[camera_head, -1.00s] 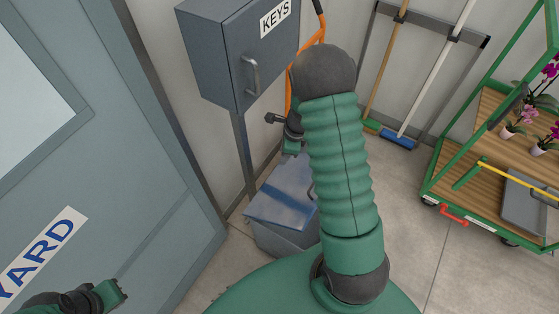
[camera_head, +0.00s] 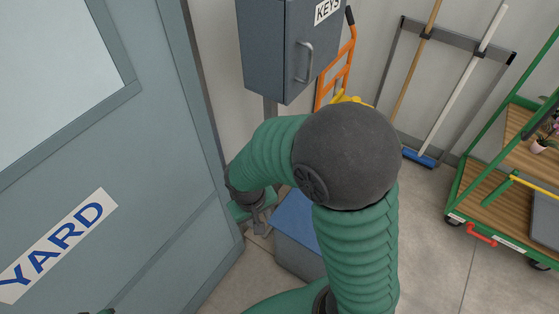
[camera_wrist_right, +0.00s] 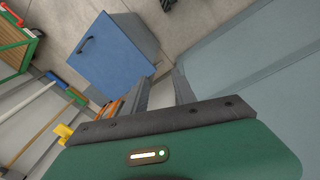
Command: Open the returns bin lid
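The returns bin (camera_head: 296,258) is a grey box on the floor beside the door. Its blue lid (camera_head: 293,215) lies shut on top, partly hidden by my right arm in the head view. In the right wrist view the whole lid (camera_wrist_right: 108,58) shows, with a dark bar handle (camera_wrist_right: 86,45) near one edge. My right gripper (camera_head: 260,228) is beside the bin's left side, between bin and door. Its two fingers (camera_wrist_right: 160,88) are apart with nothing between them, and they are clear of the handle. Only a sliver of my left gripper (camera_head: 98,312) shows at the bottom edge.
The grey-blue YARD door (camera_head: 150,190) stands close on the left. A grey key cabinet (camera_head: 275,55) hangs above the bin. An orange hand truck (camera_head: 337,75), a broom rack (camera_head: 455,45) and a green plant cart (camera_head: 490,200) stand behind and right. Floor right of the bin is clear.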

